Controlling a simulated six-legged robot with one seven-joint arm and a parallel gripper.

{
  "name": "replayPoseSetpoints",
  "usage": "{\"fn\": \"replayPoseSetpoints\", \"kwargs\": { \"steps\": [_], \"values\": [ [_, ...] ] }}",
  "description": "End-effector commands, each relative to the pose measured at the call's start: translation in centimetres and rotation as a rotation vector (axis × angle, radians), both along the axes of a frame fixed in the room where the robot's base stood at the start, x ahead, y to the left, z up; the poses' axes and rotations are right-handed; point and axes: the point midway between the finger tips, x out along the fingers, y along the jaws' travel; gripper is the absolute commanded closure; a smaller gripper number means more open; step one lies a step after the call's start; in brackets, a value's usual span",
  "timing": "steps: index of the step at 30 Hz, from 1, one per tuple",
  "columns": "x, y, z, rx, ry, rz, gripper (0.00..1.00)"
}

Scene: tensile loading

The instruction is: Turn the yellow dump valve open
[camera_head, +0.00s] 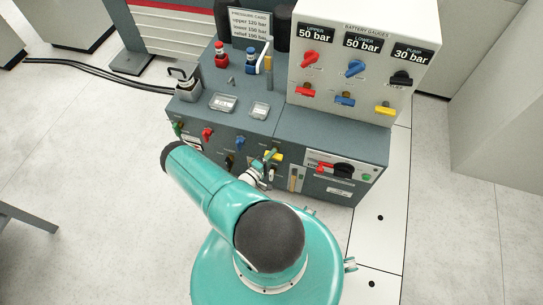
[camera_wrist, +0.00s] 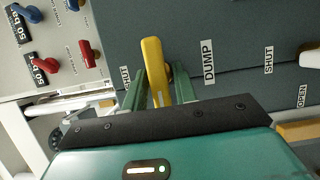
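The yellow dump valve handle (camera_wrist: 154,68) stands between my gripper's two green fingers in the wrist view, beside a DUMP label (camera_wrist: 208,62). My gripper (camera_wrist: 161,88) is open around the handle. The left finger is close to it, and a gap shows on the right; I cannot tell whether either finger touches it. In the head view the yellow handle (camera_head: 277,156) shows on the front face of the grey console, with my gripper (camera_head: 268,161) at it. My arm partly hides this spot.
The grey console (camera_head: 250,120) carries red, blue and green valve handles along its front. A white gauge panel (camera_head: 362,75) with red, blue, black and yellow knobs stands on it. Open floor (camera_head: 90,200) lies left.

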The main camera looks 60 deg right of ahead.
Motion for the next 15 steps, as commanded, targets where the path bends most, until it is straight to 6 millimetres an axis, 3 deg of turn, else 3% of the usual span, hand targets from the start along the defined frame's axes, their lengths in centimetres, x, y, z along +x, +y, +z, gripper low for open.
{"fn": "replayPoseSetpoints", "kwargs": {
  "steps": [10,15],
  "values": [
    [0.1,0.0,0.0,0.000,-0.002,0.000,0.62],
    [0.5,1.5,0.0,0.000,-0.002,0.001,0.62]
  ]
}}
